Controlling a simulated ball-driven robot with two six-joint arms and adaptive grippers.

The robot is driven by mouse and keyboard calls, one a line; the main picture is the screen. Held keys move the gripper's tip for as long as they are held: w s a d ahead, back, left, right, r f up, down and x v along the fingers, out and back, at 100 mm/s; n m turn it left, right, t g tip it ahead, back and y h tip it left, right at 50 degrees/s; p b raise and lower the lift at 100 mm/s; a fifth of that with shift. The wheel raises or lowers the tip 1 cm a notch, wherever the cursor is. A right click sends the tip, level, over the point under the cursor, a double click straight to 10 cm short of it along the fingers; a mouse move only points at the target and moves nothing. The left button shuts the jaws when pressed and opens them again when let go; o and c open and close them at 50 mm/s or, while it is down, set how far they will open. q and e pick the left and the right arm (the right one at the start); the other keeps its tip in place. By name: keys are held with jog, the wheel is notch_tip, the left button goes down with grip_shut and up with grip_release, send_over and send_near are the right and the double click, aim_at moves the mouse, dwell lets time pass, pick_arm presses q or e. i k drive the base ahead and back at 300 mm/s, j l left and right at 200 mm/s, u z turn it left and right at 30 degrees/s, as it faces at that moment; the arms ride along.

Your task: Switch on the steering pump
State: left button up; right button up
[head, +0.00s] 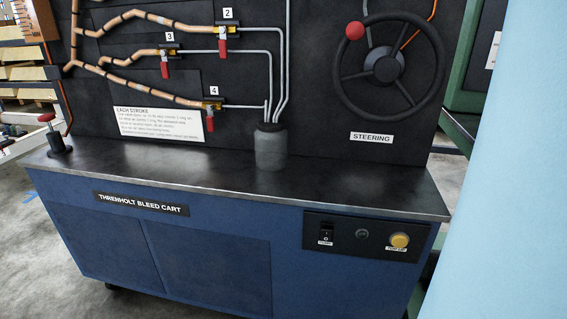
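The front control panel (361,238) sits at the right of the blue cart's front in the head view. On it is a small black rocker switch (326,232) with a white label (325,243) below, too small to read surely. Right of it are a round dark fitting (362,234) and a yellow round button (400,240) with its own label. Whether the switch is on or off cannot be told. The steering wheel (388,65) with a red knob is on the board above a STEERING label (371,138). Neither gripper is in view.
The cart's dark top (180,166) holds a grey canister (270,147) with pipes and a red-topped lever (57,138). Several red-handled valves (222,46) are on the board. A pale blue surface (505,170) fills the right edge. Floor is clear at lower left.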

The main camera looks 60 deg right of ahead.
aim_at(326, 235)
jog(key=z, duration=2.4)
